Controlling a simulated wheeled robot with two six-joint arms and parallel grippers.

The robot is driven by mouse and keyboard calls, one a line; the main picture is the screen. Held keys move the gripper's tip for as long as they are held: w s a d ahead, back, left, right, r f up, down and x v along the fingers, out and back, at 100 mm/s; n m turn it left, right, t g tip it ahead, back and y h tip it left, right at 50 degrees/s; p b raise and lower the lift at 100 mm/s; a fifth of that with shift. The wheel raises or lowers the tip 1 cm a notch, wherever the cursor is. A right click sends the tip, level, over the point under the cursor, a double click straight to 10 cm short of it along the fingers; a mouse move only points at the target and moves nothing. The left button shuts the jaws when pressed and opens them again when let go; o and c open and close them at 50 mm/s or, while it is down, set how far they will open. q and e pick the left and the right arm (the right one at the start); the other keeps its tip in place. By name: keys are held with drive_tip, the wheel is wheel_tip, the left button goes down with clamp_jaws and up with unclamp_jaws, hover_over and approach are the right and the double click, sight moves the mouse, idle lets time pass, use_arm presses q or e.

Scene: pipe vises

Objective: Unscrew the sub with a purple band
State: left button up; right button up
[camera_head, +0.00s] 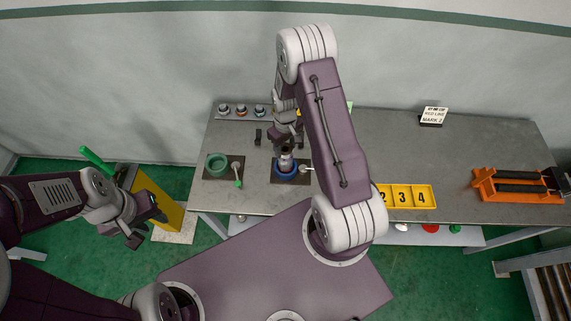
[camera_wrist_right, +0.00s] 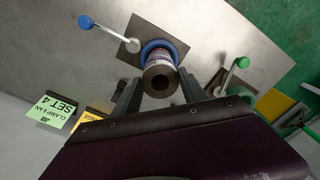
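In the head view the sub (camera_head: 286,158) stands in the blue vise (camera_head: 278,170) on a dark plate, below my right gripper (camera_head: 286,146). In the right wrist view the two fingers of my right gripper (camera_wrist_right: 158,80) are apart, one on each side of the sub, with small gaps seeming to show. My left gripper (camera_head: 140,222) hangs left of the bench, empty; its fingers are unclear.
A green vise (camera_head: 217,165) with a green-knobbed lever stands left of the blue one. Several small parts (camera_head: 241,110) stand on a rear strip. A yellow numbered tray (camera_head: 408,196), an orange stand (camera_head: 518,186) and a sign (camera_head: 433,115) are to the right. The bench's middle right is clear.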

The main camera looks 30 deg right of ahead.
drive_tip(key=n, duration=0.7)
drive_tip(key=shift+n, duration=0.3)
drive_tip(key=n, duration=0.6)
drive_tip(key=shift+n, duration=0.4)
